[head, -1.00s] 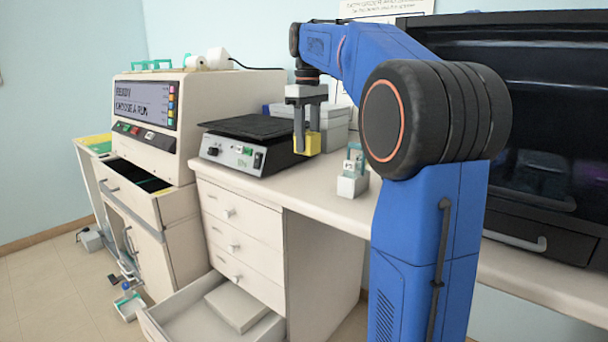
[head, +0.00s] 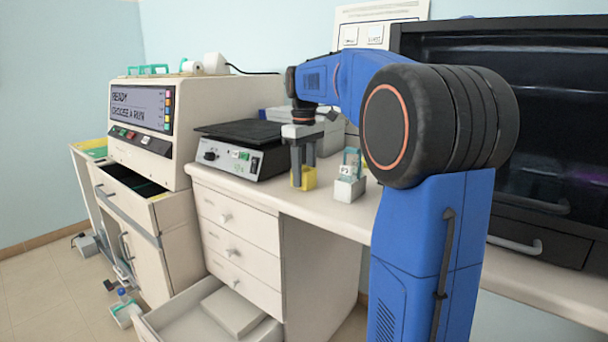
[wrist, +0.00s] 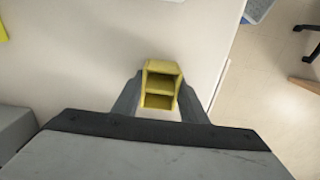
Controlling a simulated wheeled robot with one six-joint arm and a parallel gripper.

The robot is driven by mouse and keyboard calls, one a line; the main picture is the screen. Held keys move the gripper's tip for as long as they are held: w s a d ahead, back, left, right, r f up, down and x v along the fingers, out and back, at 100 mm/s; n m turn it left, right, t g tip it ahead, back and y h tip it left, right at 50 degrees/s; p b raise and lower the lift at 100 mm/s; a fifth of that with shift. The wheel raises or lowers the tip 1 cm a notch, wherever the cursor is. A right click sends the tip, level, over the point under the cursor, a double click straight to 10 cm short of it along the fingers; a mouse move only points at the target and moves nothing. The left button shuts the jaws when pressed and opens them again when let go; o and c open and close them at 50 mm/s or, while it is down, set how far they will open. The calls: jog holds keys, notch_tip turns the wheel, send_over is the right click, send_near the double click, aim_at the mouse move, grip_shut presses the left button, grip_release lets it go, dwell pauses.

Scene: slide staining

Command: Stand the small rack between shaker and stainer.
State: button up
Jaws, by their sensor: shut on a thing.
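My gripper (head: 304,178) is shut on a small yellow rack (head: 309,180). In the wrist view the rack (wrist: 162,70) shows open compartments between the two grey fingers (wrist: 160,90). It is upright, low over the bench near its front edge, to the right of the shaker; I cannot tell whether it touches the bench. The shaker (head: 215,155) has a black platform and a grey control front. The stainer (head: 140,120) is the big cream machine at left, its screen reading "READY CHOOSE A RUN". Only a narrow gap shows between the two.
A white block with a teal-framed piece (head: 347,190) stands on the bench (head: 330,215) just right of my gripper. Grey boxes (head: 325,128) stand behind. A lower drawer (head: 175,322) is pulled out, and an upper drawer (head: 125,190) under the stainer is open.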

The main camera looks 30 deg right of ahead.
aim_at(304, 169)
jog(key=o, duration=1.1)
jog(key=shift+f, duration=0.1)
jog(key=shift+c, duration=0.2)
notch_tip(304, 169, up, 12)
